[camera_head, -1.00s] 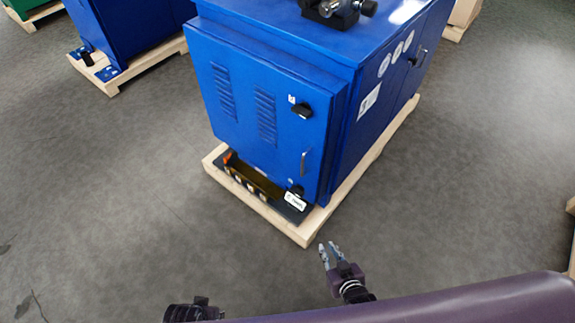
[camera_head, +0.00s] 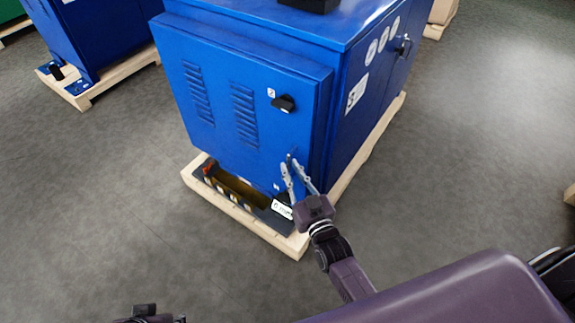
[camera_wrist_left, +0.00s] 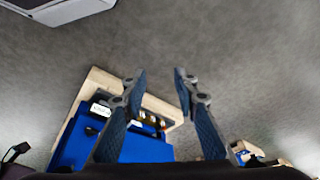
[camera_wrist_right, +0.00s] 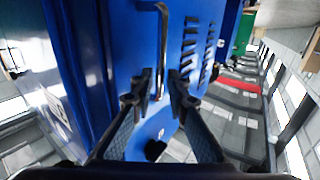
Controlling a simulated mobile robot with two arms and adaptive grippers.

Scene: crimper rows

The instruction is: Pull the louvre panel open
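The louvre panel (camera_head: 225,105) is the blue front door of the cabinet, with two columns of slots, and looks closed. A bar handle shows between the fingers of my right gripper (camera_wrist_right: 160,78) in the right wrist view, where the handle (camera_wrist_right: 162,35) stands upright. That gripper (camera_head: 296,166) is at the door's lower right in the head view. Its fingers are apart, one on each side of the bar; contact is unclear. My left gripper (camera_wrist_left: 160,75) is open and empty over the floor; only part of its arm shows at the head view's bottom edge.
A black latch (camera_head: 284,103) sits above the handle on the door. The cabinet stands on a wooden pallet (camera_head: 262,231), with a dark tray of parts below the door. Another blue cabinet (camera_head: 95,35) stands at upper left. The floor in front is clear.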

